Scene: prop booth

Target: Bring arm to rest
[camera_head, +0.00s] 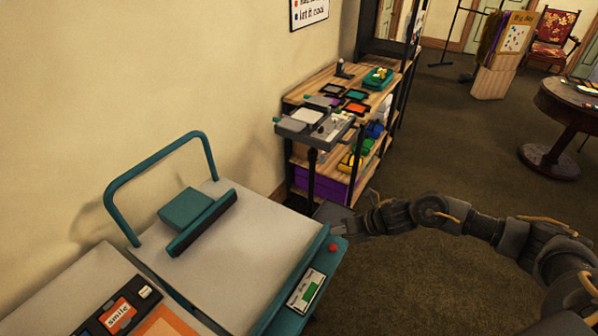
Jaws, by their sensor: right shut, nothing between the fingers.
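My right arm comes in from the right edge and reaches left across the floor. My right gripper (340,216) is at its left end, close to the far right corner of the teal and grey press machine (225,262). The gripper is shut and empty. I cannot tell whether it touches the machine. The machine has a teal hoop handle, a squeegee-like block on its grey top, and a red button (333,247) above a small panel with a green display. My left gripper is not in view.
A wooden shelf rack (300,98) with trays, ink pads and a grey device stands beyond the machine. A board with "smile" (117,316) lies at lower left. A round table (556,105), patterned chair (553,35) and sign stand are farther back. Open carpet lies right.

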